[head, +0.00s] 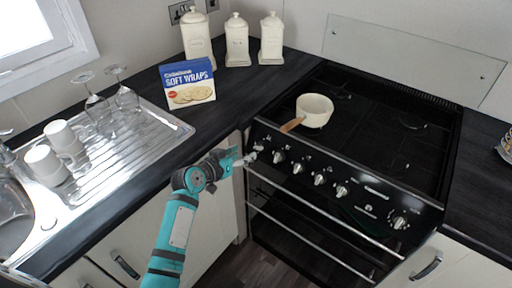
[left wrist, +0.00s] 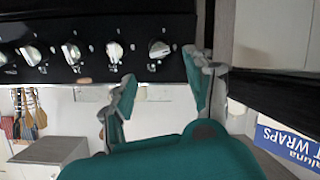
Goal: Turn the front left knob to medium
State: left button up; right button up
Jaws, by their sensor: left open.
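The cooker's control panel (head: 370,199) carries a row of silver knobs on its black front. The leftmost knob (head: 258,147) is right by my left gripper (head: 246,157); it is partly hidden there. In the left wrist view this knob (left wrist: 159,49) is the rightmost of the row. My left gripper (left wrist: 160,66) is open, with its fingers to either side of the line to this knob. I cannot tell whether a finger touches it. The knob's marking is too small to read. My right gripper is not in view.
A cream pan (head: 315,109) with a wooden handle stands on the black hob (head: 385,135); the handle points towards the knobs. Oven rails (head: 310,215) run below the panel. A Soft Wraps box (head: 188,83), glasses and cups stand at left. The worktop (head: 262,88) behind is partly clear.

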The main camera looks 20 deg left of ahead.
aim_at(257, 147)
pick_arm(q)
jog(key=x, duration=0.8)
jog(key=shift+w+f, duration=0.1)
jog(key=shift+w, duration=0.1)
